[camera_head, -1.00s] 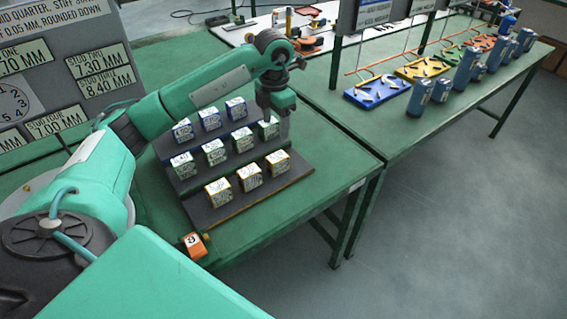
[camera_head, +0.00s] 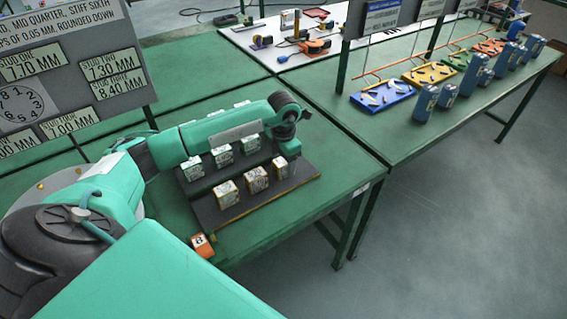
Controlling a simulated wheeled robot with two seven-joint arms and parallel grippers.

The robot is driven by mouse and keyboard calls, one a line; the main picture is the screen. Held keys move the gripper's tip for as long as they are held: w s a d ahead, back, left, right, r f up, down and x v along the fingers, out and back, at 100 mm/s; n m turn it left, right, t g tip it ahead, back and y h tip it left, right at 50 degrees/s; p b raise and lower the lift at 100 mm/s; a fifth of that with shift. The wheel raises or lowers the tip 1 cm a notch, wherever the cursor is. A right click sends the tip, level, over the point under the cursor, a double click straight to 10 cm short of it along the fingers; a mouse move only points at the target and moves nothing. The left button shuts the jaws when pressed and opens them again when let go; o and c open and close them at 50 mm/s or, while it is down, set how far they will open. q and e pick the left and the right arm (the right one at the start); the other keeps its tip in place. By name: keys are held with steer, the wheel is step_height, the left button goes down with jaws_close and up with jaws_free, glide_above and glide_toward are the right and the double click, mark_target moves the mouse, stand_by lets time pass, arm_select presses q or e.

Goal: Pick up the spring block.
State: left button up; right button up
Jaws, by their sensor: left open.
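Several small pale blocks with printed faces stand in rows on a dark stepped rack. The front row has a left block (camera_head: 227,194), a middle block (camera_head: 257,180) and a right block (camera_head: 281,168). The middle row shows blocks such as this one (camera_head: 222,156). The back row is mostly hidden behind my left arm. The print is too small to tell which is the spring block. My left gripper (camera_head: 291,164) is open and points down at the rack's right end, near the right front block. Its fingertips are hard to make out. My right gripper is out of view.
The rack (camera_head: 300,175) sits on a green table (camera_head: 340,165). Signboards (camera_head: 70,60) stand at the left. Blue cylinders (camera_head: 423,103) and coloured trays (camera_head: 383,95) are on the table at the right.

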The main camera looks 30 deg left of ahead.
arm_select(q)
steer(key=shift+f, duration=0.2)
steer(key=c, duration=1.3)
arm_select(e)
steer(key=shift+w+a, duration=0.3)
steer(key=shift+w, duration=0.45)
